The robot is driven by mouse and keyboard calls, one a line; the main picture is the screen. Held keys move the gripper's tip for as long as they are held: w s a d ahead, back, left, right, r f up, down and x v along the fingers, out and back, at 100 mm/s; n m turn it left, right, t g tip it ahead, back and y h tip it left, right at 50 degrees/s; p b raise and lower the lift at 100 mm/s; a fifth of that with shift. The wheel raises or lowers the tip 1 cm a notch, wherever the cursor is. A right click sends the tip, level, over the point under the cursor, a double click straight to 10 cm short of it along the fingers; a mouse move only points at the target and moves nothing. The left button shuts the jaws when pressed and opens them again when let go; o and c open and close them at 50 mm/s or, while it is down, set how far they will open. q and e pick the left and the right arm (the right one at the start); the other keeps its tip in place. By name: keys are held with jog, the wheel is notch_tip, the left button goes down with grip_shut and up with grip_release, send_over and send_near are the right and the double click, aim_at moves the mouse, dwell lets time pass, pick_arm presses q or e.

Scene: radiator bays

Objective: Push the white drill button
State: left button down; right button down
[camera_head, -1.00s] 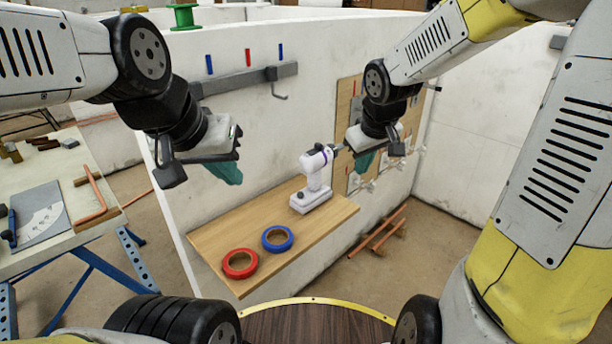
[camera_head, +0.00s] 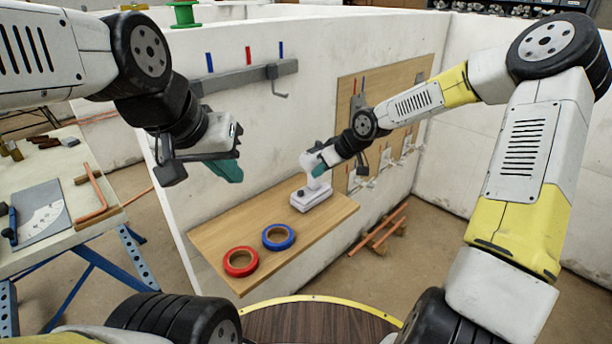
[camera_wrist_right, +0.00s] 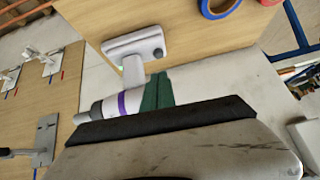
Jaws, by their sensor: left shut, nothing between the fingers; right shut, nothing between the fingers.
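The white drill (camera_head: 312,193) stands upright on the wooden shelf (camera_head: 230,222). The right wrist view shows its white body with a purple band (camera_wrist_right: 122,103) and its base (camera_wrist_right: 137,46). My right gripper (camera_head: 318,170) is shut and empty, its green fingertips at the upper part of the drill. In the right wrist view the green fingers (camera_wrist_right: 157,92) overlap the drill's body; whether they touch it I cannot tell. The button is not clearly visible. My left gripper (camera_head: 226,170) is shut and empty, in the air left of the drill.
A red tape roll (camera_head: 229,266) and a blue tape roll (camera_head: 268,244) lie on the shelf in front of the drill. A grey hook rail (camera_head: 245,76) is on the white wall behind. A wooden tool board (camera_head: 345,95) hangs to the right. A workbench stands at the left.

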aim_at(301, 193)
jog(key=x, duration=1)
jog(key=shift+d, duration=0.1)
jog(key=shift+f, duration=0.1)
